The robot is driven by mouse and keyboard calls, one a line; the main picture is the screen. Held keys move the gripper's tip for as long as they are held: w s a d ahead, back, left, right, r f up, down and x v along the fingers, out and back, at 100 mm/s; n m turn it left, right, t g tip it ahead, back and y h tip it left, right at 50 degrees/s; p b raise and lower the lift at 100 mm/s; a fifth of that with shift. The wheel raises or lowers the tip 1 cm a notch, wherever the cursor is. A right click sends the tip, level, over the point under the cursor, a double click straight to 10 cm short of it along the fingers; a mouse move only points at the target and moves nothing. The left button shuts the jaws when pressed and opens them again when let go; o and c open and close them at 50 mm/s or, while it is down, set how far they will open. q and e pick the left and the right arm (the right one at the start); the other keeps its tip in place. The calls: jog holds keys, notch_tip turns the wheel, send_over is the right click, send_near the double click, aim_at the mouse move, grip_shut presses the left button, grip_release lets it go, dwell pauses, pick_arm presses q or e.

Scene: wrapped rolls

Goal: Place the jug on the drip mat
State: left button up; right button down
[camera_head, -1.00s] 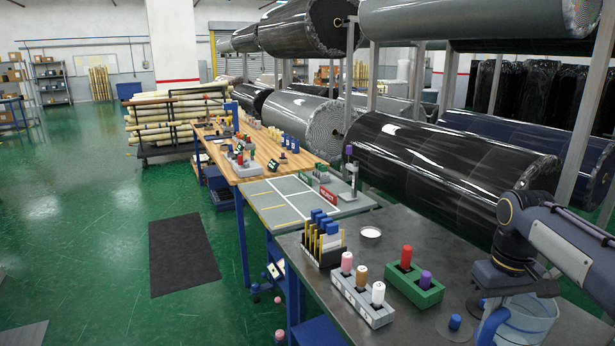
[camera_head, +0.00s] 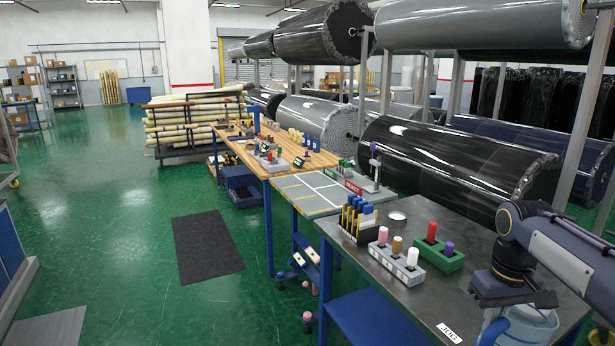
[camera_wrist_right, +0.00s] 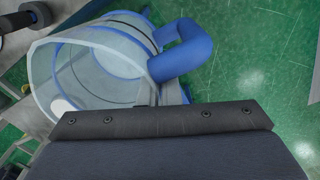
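The jug (camera_head: 532,328) is clear, with blue bands and a thick blue handle. It is at the lower right of the head view, cut off by the bottom edge. I cannot pick out the drip mat. A "JUG" label (camera_head: 449,333) lies near the bench's front edge. My left gripper is out of view.
The dark bench (camera_head: 440,287) holds a grey peg block (camera_head: 396,263), a green block (camera_head: 440,258), a black pen rack (camera_head: 357,222) and a white dish (camera_head: 397,216). The bench front between the grey block and the label is clear.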

jog(key=w+a+f, duration=0.1)
jog(key=a+f, duration=0.7)
jog(key=f, duration=0.4)
jog(key=w+a+f, duration=0.1)
jog(key=a+f, duration=0.7)
jog(key=f, duration=0.5)
jog(key=shift+a, duration=0.35)
